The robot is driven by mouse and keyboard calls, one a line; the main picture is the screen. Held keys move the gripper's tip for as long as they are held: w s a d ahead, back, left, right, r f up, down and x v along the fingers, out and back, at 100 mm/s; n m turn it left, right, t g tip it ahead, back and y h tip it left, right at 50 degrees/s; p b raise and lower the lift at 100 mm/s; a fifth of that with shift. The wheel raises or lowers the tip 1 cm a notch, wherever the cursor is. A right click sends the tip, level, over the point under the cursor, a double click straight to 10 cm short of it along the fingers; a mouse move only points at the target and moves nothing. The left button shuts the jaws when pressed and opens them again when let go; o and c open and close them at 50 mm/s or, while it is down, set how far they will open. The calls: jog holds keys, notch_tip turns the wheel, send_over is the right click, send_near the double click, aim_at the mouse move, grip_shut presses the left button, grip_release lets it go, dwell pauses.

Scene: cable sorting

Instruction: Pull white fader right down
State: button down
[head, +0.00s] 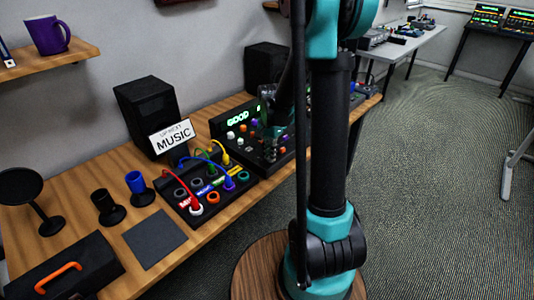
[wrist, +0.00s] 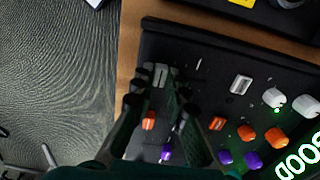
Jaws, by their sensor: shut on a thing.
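The mixer panel (head: 232,120) is a black board on the wooden table; it also fills much of the wrist view (wrist: 215,60). In the wrist view, two white fader caps show: one (wrist: 160,75) at the left, between my fingertips, and another (wrist: 240,84) to its right, clear of the gripper. My gripper (wrist: 157,84) is shut on the left-hand white cap, with the fingers on either side of it. Where the fingers touch the cap is partly hidden. In the head view, my arm hides the gripped fader.
Orange caps (wrist: 217,123), purple caps (wrist: 166,152) and white knobs (wrist: 305,105) stand close around the fingers. A green lit sign (head: 238,117) is on the panel. A cable box (head: 210,187) with colored plugs stands nearby, and a black speaker (head: 147,112) is behind it.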

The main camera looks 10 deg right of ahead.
jog(key=c, duration=1.5)
grip_release()
jog(key=shift+c, duration=0.2)
jog(key=shift+r, duration=0.15)
notch_tip(320, 180, up, 12)
jog(key=s+f+n+t, duration=0.1)
jog(key=s+f+n, duration=0.2)
jog(key=s, duration=0.3)
jog(key=s+d+f+n+t, duration=0.1)
jog(key=s+f+n, duration=0.3)
jog(key=s, duration=0.2)
jog(key=s+d+f+n+t, duration=0.1)
jog(key=s+f+n+t, duration=0.1)
jog(key=s, duration=0.5)
jog(key=shift+f+n, duration=0.7)
jog(key=shift+n, duration=0.2)
